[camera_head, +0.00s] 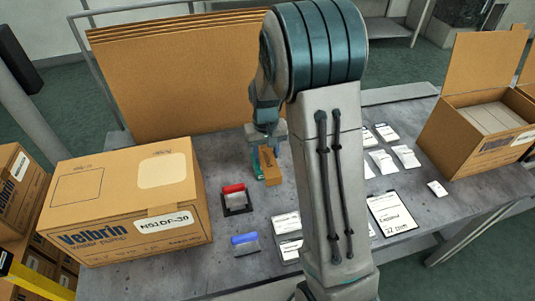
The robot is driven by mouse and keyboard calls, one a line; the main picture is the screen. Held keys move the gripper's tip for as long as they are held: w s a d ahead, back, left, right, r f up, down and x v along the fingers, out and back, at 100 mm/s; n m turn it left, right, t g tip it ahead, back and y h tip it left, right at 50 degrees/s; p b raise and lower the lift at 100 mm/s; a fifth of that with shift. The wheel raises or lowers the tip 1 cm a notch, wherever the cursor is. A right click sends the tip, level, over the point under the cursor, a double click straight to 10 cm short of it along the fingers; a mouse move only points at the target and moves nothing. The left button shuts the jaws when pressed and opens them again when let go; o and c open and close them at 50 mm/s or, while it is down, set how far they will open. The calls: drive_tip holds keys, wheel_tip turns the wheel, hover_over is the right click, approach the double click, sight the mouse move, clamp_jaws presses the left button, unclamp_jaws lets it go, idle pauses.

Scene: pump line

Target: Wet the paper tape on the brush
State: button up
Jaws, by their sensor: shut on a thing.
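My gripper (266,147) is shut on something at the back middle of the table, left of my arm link. A brown piece (271,166), which may be the paper tape, is right below the fingers. A narrow teal-green thing (255,163) is against its left side. The fingertips are small and partly hidden, so the exact grip is unclear. A red-topped tool (234,189) stands on a dark base, left of and nearer than the gripper. A blue-topped tool (244,239) with a grey lower part lies nearer still. I cannot tell which thing is the brush.
A large closed Velbrin carton (125,204) fills the table's left side. Flat cardboard sheets (185,80) stand behind. An open carton (490,118) is at the right. White packets (381,160) and a clipboard (391,214) lie right of my arm. Some grey tabletop (216,263) is bare.

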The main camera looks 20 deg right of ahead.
sight(263, 147)
drive_tip(key=shift+w, duration=0.2)
drive_tip(key=shift+w+p, duration=0.3)
drive_tip(key=shift+w, duration=1.35)
drive_tip(key=shift+r, duration=0.15)
drive_tip(key=shift+r+p, duration=2.3)
drive_tip(key=shift+r, duration=1.15)
